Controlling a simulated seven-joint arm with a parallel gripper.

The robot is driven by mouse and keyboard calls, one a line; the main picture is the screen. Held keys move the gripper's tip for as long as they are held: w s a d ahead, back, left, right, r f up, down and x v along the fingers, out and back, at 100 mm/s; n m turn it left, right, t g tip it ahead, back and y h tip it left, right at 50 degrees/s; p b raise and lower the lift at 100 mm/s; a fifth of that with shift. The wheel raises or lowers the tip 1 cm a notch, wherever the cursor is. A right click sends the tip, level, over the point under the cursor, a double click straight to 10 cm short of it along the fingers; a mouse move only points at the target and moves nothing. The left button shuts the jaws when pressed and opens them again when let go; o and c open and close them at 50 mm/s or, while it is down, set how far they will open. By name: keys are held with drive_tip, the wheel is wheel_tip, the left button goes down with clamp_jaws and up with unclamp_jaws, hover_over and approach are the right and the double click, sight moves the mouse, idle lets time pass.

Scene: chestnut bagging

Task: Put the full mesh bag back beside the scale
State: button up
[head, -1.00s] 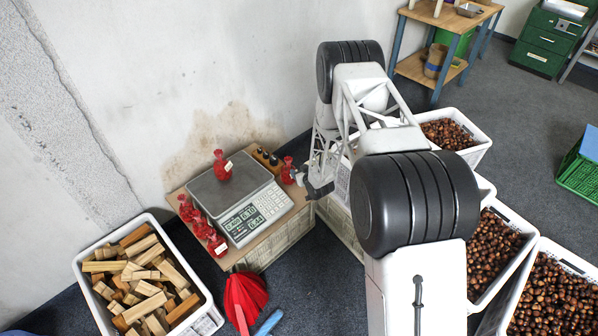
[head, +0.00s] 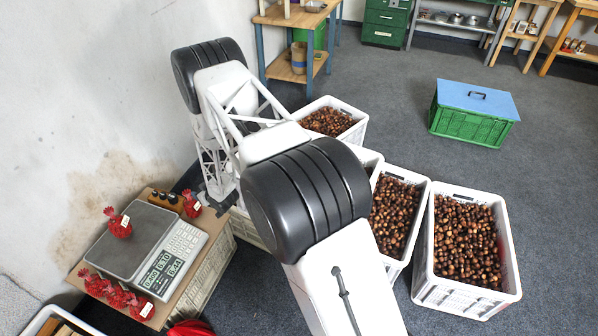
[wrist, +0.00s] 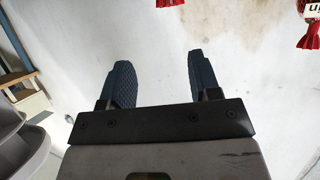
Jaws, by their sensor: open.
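A red mesh bag (head: 118,222) with a white tag stands on the plate of the scale (head: 128,241). Several red bags (head: 117,295) stand in a row along the scale's front left edge. Another red bag (head: 191,204) stands by the scale's far right corner, close to my arm's end. My gripper (wrist: 160,72) is open in the wrist view, with only pale wall between its fingers. Parts of two red bags (wrist: 170,3) (wrist: 310,35) show at that view's top edge and right corner. In the head view my arm mostly hides the gripper.
The scale's stand (head: 207,278) is against the stained wall. Weights in a wooden block (head: 165,199) sit behind the scale. White crates of chestnuts (head: 465,245) fill the floor right of my arm. A green crate with a blue lid (head: 475,112) stands farther off on open floor.

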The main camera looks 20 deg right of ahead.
drive_tip(key=s+d+r+m+g+h, duration=0.1)
drive_tip(key=d+r+h, duration=0.15)
drive_tip(key=r, duration=0.95)
drive_tip(key=s+d+r+h, duration=0.1)
drive_tip(key=d+r, duration=0.3)
drive_tip(key=r, duration=0.8)
drive_tip(key=s+d+r+m+g+h, duration=0.1)
drive_tip(key=s+d+r, duration=0.2)
drive_tip(key=s+r, duration=0.45)
drive_tip(key=s+d+r+m+g+h, duration=0.1)
drive_tip(key=s+d+r, duration=0.3)
drive_tip(key=r, duration=0.7)
drive_tip(key=s+d+r+m+g+h, duration=0.1)
drive_tip(key=s+d+r, duration=0.1)
drive_tip(key=s+r, duration=0.65)
drive_tip(key=s+d+r+m+g, duration=0.15)
drive_tip(key=s+r, duration=0.25)
drive_tip(key=s, duration=0.9)
drive_tip(key=s+r+g, duration=0.1)
drive_tip(key=s+r, duration=0.1)
drive_tip(key=s, duration=1)
drive_tip(key=s+d+r+g, duration=0.1)
drive_tip(key=s+r+g, duration=0.1)
drive_tip(key=s, duration=1.1)
drive_tip(key=shift+s+r, duration=0.2)
drive_tip(key=shift+s, duration=0.1)
